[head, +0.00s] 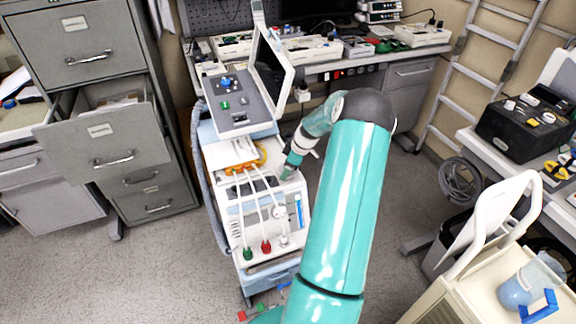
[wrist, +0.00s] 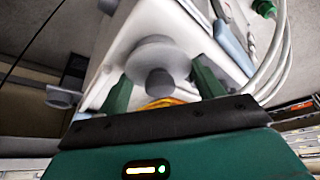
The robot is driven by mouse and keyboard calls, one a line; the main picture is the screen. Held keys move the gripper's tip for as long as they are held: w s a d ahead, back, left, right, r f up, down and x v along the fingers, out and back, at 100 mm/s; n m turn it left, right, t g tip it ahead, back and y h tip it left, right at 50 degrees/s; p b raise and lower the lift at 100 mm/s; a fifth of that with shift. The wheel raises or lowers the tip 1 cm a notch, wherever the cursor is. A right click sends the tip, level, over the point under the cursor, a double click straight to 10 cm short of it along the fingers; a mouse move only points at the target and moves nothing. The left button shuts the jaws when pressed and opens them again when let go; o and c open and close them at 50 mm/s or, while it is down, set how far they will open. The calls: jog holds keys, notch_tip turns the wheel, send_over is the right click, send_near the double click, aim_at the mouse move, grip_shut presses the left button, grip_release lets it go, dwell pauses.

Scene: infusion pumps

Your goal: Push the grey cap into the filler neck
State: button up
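In the wrist view a dark grey round cap (wrist: 160,83) sits in front of a wider, lighter grey round collar (wrist: 158,55) on a white housing. The collar looks like the filler neck; how deep the cap sits in it I cannot tell. My gripper (wrist: 163,88) is open, with one green finger on each side of the cap and a visible gap to both. In the head view my gripper (head: 289,172) is at the upper right of the white pump cart (head: 262,222). I cannot make out the cap there.
White tubes (head: 259,208) with green and red ends hang down the cart's front. A tilted screen (head: 271,62) stands behind it. An open drawer (head: 105,130) juts out at left. A grey side knob (wrist: 62,97) shows in the wrist view. Floor is clear at front left.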

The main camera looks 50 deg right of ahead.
jog(key=o, duration=0.5)
jog(key=v, duration=1.4)
